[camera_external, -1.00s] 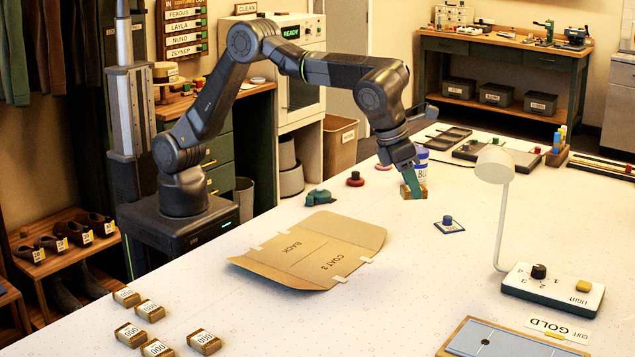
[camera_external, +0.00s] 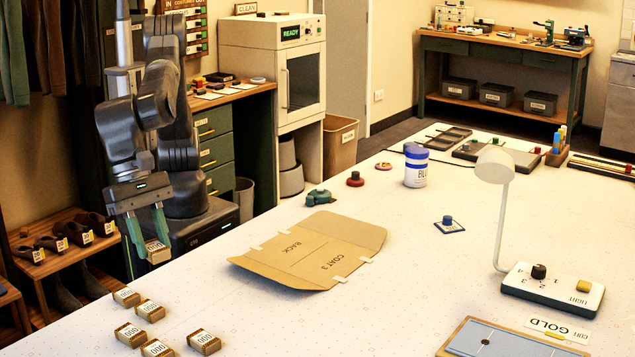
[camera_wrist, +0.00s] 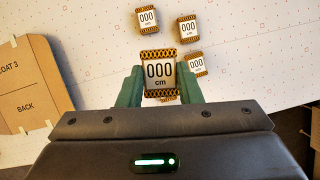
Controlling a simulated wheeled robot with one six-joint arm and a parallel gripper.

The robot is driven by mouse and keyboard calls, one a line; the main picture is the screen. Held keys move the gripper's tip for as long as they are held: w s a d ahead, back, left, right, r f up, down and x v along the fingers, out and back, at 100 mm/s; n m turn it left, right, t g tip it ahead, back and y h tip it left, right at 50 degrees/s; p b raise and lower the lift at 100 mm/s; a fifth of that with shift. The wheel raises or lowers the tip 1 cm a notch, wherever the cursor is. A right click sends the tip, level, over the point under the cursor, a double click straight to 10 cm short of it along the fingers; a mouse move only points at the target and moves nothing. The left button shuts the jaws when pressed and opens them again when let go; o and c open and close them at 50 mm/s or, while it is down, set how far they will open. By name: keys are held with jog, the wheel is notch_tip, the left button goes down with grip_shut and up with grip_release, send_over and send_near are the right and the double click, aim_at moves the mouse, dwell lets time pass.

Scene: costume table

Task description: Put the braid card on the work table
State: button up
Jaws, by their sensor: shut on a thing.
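The braid card is a small brown block with a white "000 cm" label and dark zigzag edging. My gripper (camera_external: 148,243) is shut on one such card (camera_external: 157,252), near the left edge of the white work table (camera_external: 330,315). In the wrist view the held card (camera_wrist: 159,72) sits upright between my green fingers, label facing the camera. Several like cards lie on the table just in front, one of them here (camera_external: 126,297); another shows in the wrist view (camera_wrist: 187,31). One is partly hidden under the held card. I cannot tell the height of the held card above the table.
A folded cardboard sheet (camera_external: 315,249) marked "BACK" and "COAT 3" lies to the right of the cards. A blue-and-white tub (camera_external: 416,167), a lamp (camera_external: 495,166) and a switch box (camera_external: 553,289) stand farther right. Bare tabletop lies between the cards and the sheet.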

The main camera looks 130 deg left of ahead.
jog(key=s+d+m+h, duration=0.1)
jog(key=s+d+m, duration=0.1)
jog(key=s+d, duration=0.65)
send_over(109, 326)
jog(key=s, duration=0.1)
jog(key=f, duration=1)
jog(key=shift+s+a+f+p, duration=0.1)
jog(key=shift+a+f+p, duration=0.15)
jog(key=shift+p, duration=0.1)
jog(key=shift+f, duration=2.3)
jog(key=shift+f, duration=0.1)
jog(key=o, duration=0.9)
jog(key=shift+o, duration=0.2)
